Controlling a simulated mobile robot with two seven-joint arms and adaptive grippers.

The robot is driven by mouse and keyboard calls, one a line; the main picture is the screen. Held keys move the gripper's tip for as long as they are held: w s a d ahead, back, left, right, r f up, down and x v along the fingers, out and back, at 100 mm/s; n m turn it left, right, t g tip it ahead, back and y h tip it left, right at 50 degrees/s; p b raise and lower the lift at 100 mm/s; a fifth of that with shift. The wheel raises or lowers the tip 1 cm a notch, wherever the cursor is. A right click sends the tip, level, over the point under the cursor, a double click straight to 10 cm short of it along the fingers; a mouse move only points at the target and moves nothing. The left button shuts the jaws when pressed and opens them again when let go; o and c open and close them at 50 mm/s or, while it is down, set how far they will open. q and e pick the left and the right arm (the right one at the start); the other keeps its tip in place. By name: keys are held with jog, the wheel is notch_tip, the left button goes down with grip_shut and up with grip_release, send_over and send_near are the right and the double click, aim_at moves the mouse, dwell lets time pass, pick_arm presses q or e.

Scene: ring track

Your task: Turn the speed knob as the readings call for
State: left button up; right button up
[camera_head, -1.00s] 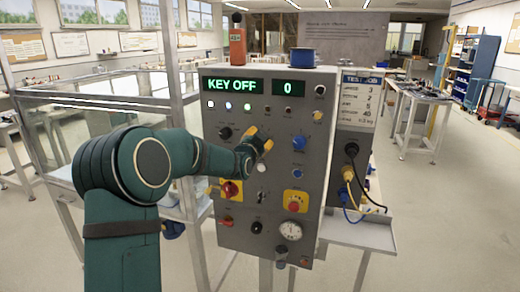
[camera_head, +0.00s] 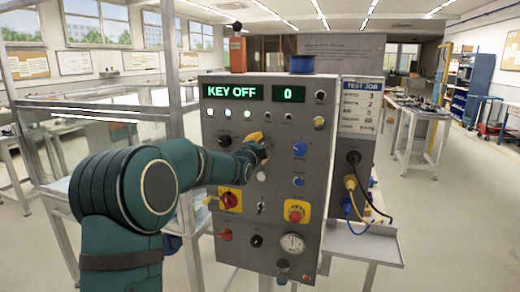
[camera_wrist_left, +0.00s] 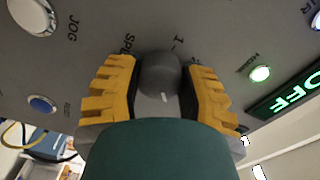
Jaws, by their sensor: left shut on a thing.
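The speed knob (camera_wrist_left: 160,75) is dark grey with a white mark, and it sits between my left gripper's yellow fingers in the left wrist view. Part of a label starting "SPE" shows beside it. My left gripper (camera_head: 256,143) is shut on this knob at the middle of the grey control panel (camera_head: 270,165); in the head view the gripper hides the knob. The green display (camera_head: 232,92) reads "KEY OFF" and the one beside it (camera_head: 288,94) reads "0". The test job card (camera_head: 361,105) is on the panel's right side; its lines are too small to read surely. My right gripper is not in view.
Yellow and blue cables (camera_head: 352,192) hang at the right. A glass-walled enclosure stands left.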

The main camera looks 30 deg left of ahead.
pick_arm(q)
jog(key=shift+a+f, duration=0.1)
dwell(0.3)
jog(key=o, duration=1.2)
jog(key=shift+a, duration=0.1)
jog(key=shift+s, duration=0.2)
jog(key=v, duration=1.1)
jog(key=shift+s, duration=0.3)
